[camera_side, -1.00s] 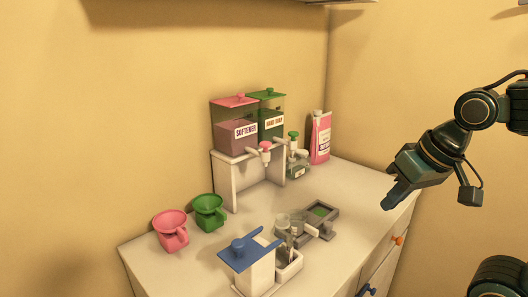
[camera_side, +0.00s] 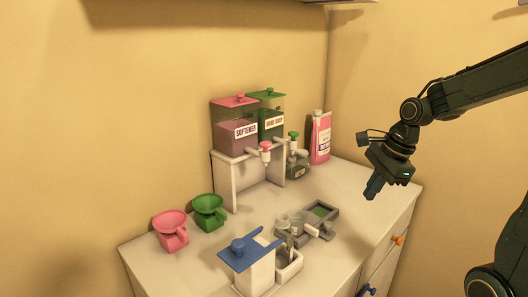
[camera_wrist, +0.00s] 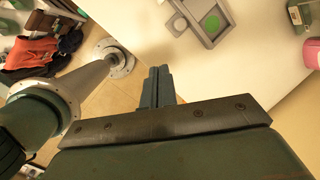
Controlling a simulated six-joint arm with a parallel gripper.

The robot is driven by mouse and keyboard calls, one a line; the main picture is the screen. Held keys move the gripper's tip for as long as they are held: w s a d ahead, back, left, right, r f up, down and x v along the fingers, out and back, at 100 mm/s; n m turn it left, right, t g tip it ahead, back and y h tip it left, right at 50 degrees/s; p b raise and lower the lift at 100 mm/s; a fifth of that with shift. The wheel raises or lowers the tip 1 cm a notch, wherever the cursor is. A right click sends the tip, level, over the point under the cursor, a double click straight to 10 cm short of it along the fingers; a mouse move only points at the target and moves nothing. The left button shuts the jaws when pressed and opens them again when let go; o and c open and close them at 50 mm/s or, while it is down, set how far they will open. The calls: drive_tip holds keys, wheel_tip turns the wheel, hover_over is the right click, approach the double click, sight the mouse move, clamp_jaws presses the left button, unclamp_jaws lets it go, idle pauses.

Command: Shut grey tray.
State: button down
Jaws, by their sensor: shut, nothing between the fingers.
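The grey tray (camera_side: 333,212) lies on the white cabinet top, right of the middle. A green patch shows inside it, and clear cups and a light handle-like part stand at its front left. In the wrist view the grey tray (camera_wrist: 188,35) is at the top, cut off by the frame edge, with a round spot and a green disc in it. My gripper (camera_side: 371,191) hangs in the air to the right of the tray, fingers pointing down. It is shut and empty; its fingers also show in the wrist view (camera_wrist: 160,82).
A blue-lidded white box (camera_side: 259,271) stands at the front. Dispensers on a white stand (camera_side: 222,182) and a pink carton (camera_side: 320,140) are behind. The cabinet top between tray and right edge is clear.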

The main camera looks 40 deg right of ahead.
drive_tip(key=d+f+m, duration=0.1)
drive_tip(key=m, duration=0.1)
drive_tip(key=d+f+m, duration=0.1)
drive_tip(key=d+m, duration=0.1)
drive_tip(key=d+f+m, duration=0.1)
drive_tip(key=m, duration=0.1)
drive_tip(key=shift+w+d+y, duration=0.25)
drive_tip(key=shift+w+y, duration=0.05)
drive_tip(key=shift+w, duration=0.1)
drive_tip(key=shift+f, duration=0.1)
approach(332, 234)
drive_tip(key=s+f, duration=0.1)
drive_tip(key=s+d+f, duration=0.1)
drive_tip(key=f, duration=0.1)
drive_tip(key=shift+s+d+f, duration=0.15)
drive_tip(key=shift+s+f, duration=0.15)
drive_tip(key=shift+w+a, duration=0.2)
drive_tip(key=shift+w, duration=0.25)
drive_tip(key=shift+w+a, duration=0.25)
drive_tip(key=shift+w, duration=0.2)
drive_tip(key=shift+w+a+f, duration=0.1)
drive_tip(key=shift+w+a, duration=0.1)
drive_tip(key=shift+w, duration=0.25)
drive_tip(key=shift+w+a+f, duration=0.1)
drive_tip(key=shift+w+a, duration=0.1)
drive_tip(key=shift+w, duration=0.2)
drive_tip(key=w, duration=1.2)
drive_tip(key=shift+w+r, duration=0.1)
drive_tip(key=shift+w, duration=0.35)
drive_tip(key=shift+a, duration=0.1)
